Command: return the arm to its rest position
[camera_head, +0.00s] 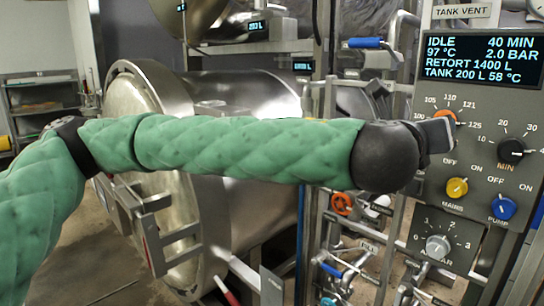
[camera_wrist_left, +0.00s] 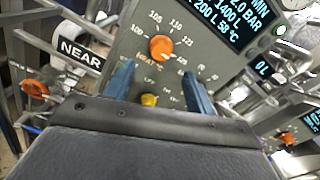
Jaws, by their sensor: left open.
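My left arm, in a green quilted sleeve (camera_head: 245,150), stretches across the head view from the left to the control panel (camera_head: 480,220). My left gripper (camera_head: 438,134) is at the panel, just by the orange temperature knob (camera_head: 444,117), which it partly hides. In the left wrist view the two blue-grey fingers (camera_wrist_left: 160,88) are spread apart with nothing held between them. The orange knob (camera_wrist_left: 162,48) shows beyond the gap, and the yellow mains knob (camera_wrist_left: 149,100) shows low between the fingers. Whether a finger touches the panel cannot be told. My right gripper is not seen.
The display (camera_head: 480,58) reads IDLE, 97 °C, 40 MIN, 2.0 BAR. The steel retort (camera_head: 250,90) with its round door stands behind my arm. Pipes and orange and blue valve handles (camera_head: 341,203) crowd the space left of the panel. Open floor (camera_head: 90,260) lies at lower left.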

